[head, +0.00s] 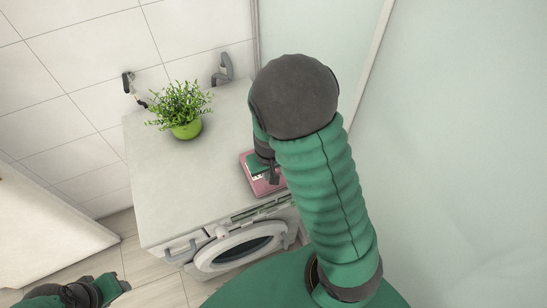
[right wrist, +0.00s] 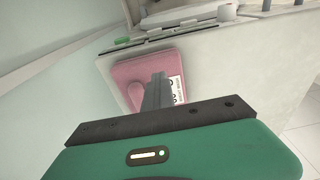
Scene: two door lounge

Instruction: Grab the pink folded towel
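The pink folded towel (head: 262,188) lies on the top of the white washing machine, near its front right edge. It also shows in the right wrist view (right wrist: 132,69), with a white label on its right side. My right gripper (head: 271,174) is directly over the towel and hides part of it. In the right wrist view its fingers (right wrist: 157,92) sit close together in front of the towel; whether any cloth is between them is hidden. My left gripper (head: 112,288) is low at the left, away from the towel; its finger opening is unclear.
The washing machine top (head: 205,182) is mostly bare. A green potted plant (head: 186,127) stands at its back left. The round machine door (head: 240,250) is at the front. Tiled wall lies behind, and a pale glass panel (head: 460,140) stands to the right.

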